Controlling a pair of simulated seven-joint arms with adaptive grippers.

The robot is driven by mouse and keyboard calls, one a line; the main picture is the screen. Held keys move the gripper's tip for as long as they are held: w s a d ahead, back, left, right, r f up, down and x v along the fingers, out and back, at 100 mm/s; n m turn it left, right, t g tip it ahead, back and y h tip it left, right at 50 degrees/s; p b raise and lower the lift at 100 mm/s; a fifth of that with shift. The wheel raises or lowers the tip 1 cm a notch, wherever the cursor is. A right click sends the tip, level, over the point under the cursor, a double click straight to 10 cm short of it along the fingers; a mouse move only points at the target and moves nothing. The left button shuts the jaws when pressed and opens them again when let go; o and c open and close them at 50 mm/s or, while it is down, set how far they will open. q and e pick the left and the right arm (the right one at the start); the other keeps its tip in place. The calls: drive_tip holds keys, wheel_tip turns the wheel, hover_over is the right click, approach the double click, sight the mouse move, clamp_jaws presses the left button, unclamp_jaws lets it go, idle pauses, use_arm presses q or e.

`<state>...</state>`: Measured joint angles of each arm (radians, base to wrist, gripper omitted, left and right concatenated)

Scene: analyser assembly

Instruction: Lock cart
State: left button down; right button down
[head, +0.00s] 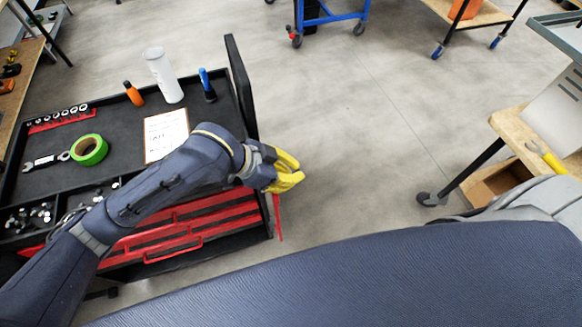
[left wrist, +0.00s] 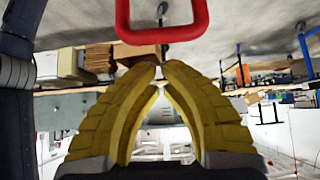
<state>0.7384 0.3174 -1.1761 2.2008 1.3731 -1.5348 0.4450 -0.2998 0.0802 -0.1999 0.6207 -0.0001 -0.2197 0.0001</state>
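The cart (head: 128,122) stands at the left in the head view, with a black top and red drawers (head: 185,228) on its front. A thin red part (head: 278,216) hangs at the cart's right front corner, just below my left gripper. My left gripper (head: 297,172) is beside that corner, its yellow fingers pointing right. In the left wrist view my left gripper (left wrist: 159,70) has its fingertips drawn together with nothing seen held. A red loop-shaped handle (left wrist: 163,36) shows just beyond the tips, apart from them in the picture. My right gripper is out of view.
On the cart lie green tape (head: 89,150), a paper sheet (head: 165,134), a white cylinder (head: 163,75), an orange bottle (head: 134,94) and wrenches. A wheeled wooden table (head: 510,122) stands at the right. The floor (head: 350,130) between is clear.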

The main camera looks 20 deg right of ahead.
use_arm(q)
drive_tip(key=shift+a+f, duration=0.25)
drive_tip(key=shift+a, duration=1)
